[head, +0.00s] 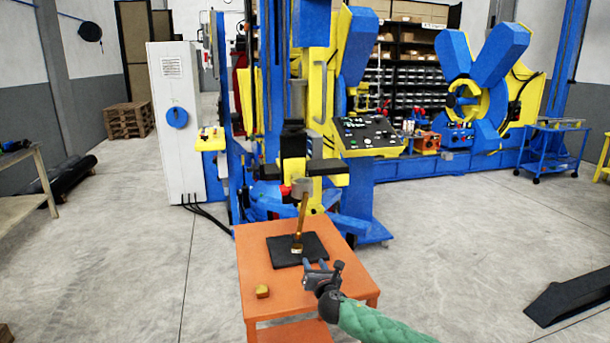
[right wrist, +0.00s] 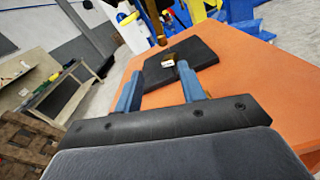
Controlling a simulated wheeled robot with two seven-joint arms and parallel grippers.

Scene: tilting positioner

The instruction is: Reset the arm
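A black and yellow tool head (head: 293,168) with a dark crossbar stands above an orange table (head: 255,262). Below it, a slim brass rod (head: 300,222) with a grey upper end slopes slightly down to a black plate (head: 284,252) on the table. I cannot tell which part is the arm of the task. My right gripper (head: 316,266) is open and empty beside the plate's front right corner. In the right wrist view, its blue fingers (right wrist: 160,90) are apart, with the black plate (right wrist: 196,56) and the rod's brass foot beyond their tips. My left gripper is not in view.
A small yellow block (head: 262,291) lies at the table's front left. A control panel (head: 368,136) stands behind right, and a white cabinet (head: 172,120) at the left. Blue and yellow machinery (head: 485,75) fills the back. The floor on both sides is mostly clear.

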